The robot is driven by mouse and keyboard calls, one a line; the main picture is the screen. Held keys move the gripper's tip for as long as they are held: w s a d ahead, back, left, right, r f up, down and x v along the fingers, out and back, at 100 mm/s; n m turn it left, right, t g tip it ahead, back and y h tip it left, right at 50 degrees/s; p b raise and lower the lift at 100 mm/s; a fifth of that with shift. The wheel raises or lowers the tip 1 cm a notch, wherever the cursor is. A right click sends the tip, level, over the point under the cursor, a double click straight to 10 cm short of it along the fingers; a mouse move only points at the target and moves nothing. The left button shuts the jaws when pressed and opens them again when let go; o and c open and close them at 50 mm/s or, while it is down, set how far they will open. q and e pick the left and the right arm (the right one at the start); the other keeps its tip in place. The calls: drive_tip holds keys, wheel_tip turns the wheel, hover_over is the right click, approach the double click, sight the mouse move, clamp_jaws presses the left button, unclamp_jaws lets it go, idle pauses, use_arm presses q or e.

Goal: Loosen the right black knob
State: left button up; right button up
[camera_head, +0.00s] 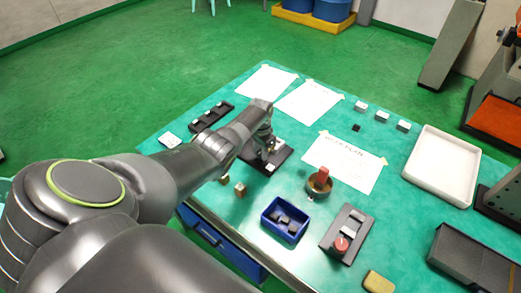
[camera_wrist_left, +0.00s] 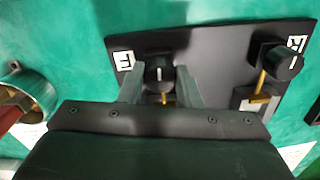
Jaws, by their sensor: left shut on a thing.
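A dark plate (camera_wrist_left: 215,50) carries two black knobs, each with a white mark, a brass-coloured pin and a white label beside it. In the left wrist view, one knob (camera_wrist_left: 160,70) sits between the fingers of my left gripper (camera_wrist_left: 158,82), which is shut on it. The other knob (camera_wrist_left: 284,62) stands free at the right of that view. In the head view, the plate (camera_head: 282,155) lies on the green table, and my left gripper (camera_head: 266,150) reaches down onto it, hiding most of the knobs. My right gripper is not in view.
A round pot with a red part (camera_head: 320,184), a blue bin (camera_head: 270,222) and a grey plate with a red knob (camera_head: 345,235) stand nearby. Small wooden blocks (camera_head: 240,189) lie close to my arm. A white tray (camera_head: 443,165) is at the right. Papers (camera_head: 309,101) lie behind.

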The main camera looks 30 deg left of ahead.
sight(260, 152)
use_arm(q)
drive_tip(key=shift+r+n, duration=0.1)
drive_tip(key=shift+n, duration=0.2)
idle(0.4)
drive_tip(key=o, duration=1)
drive_tip(key=shift+c, duration=0.2)
wheel_tip(260, 152, up, 6)
drive_tip(key=shift+r+p, duration=0.1)
drive_tip(key=shift+p, duration=0.75)
wheel_tip(260, 152, up, 11)
drive_tip(key=b, duration=0.1)
